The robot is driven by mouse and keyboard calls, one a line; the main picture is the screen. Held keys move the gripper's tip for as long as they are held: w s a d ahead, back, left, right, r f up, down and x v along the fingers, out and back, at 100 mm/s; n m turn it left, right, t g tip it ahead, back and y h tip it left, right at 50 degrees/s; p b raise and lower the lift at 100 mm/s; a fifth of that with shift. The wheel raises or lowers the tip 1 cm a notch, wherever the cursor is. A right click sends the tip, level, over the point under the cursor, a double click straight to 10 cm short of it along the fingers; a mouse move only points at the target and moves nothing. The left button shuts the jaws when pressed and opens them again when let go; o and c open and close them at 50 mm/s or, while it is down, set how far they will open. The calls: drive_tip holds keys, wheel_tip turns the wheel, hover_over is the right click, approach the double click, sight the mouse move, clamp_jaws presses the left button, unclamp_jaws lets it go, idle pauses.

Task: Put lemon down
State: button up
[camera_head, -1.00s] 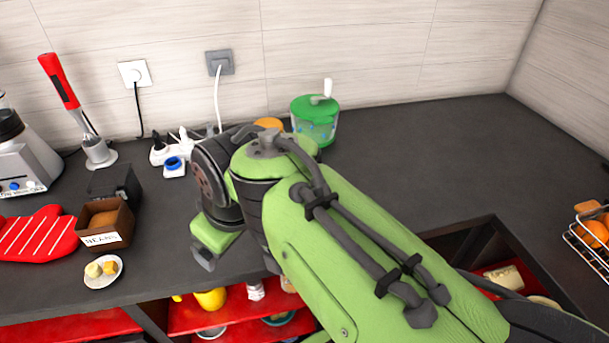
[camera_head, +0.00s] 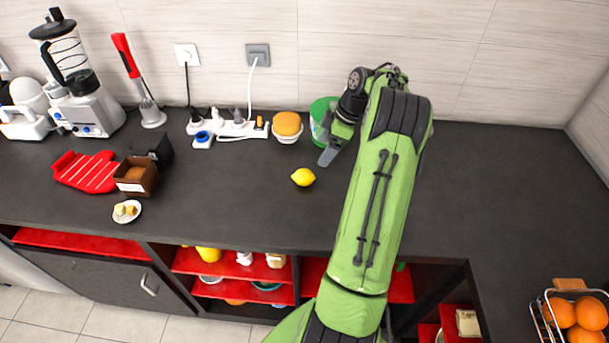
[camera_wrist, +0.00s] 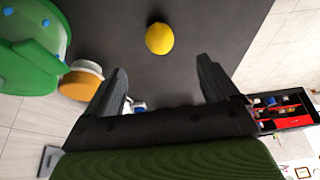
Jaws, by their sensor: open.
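A yellow lemon (camera_head: 303,177) lies on the dark countertop (camera_head: 240,205), in the open middle part. In the wrist view the lemon (camera_wrist: 160,38) lies beyond my fingertips, apart from them. My gripper (camera_wrist: 165,85) is open, with nothing between its two fingers. In the head view my gripper (camera_head: 328,155) is to the right of the lemon and a little farther back, near the green container.
A green container (camera_head: 319,118) and an orange-topped bowl (camera_head: 287,127) stand behind the lemon. A power strip (camera_head: 230,128), red mitt (camera_head: 87,172), brown box (camera_head: 137,176) and small plate (camera_head: 127,211) are to the left. The counter around the lemon is clear.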

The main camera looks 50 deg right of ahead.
sight(310, 171)
drive_tip(key=x, duration=1.3)
drive_tip(key=shift+w+f+b, duration=0.1)
drive_tip(key=shift+f+b, duration=0.2)
drive_tip(key=shift+b, duration=0.1)
drive_tip(key=c, duration=1.2)
wheel_tip(310, 171, up, 10)
drive_tip(key=shift+r+p, duration=0.1)
drive_tip(key=shift+p, duration=0.3)
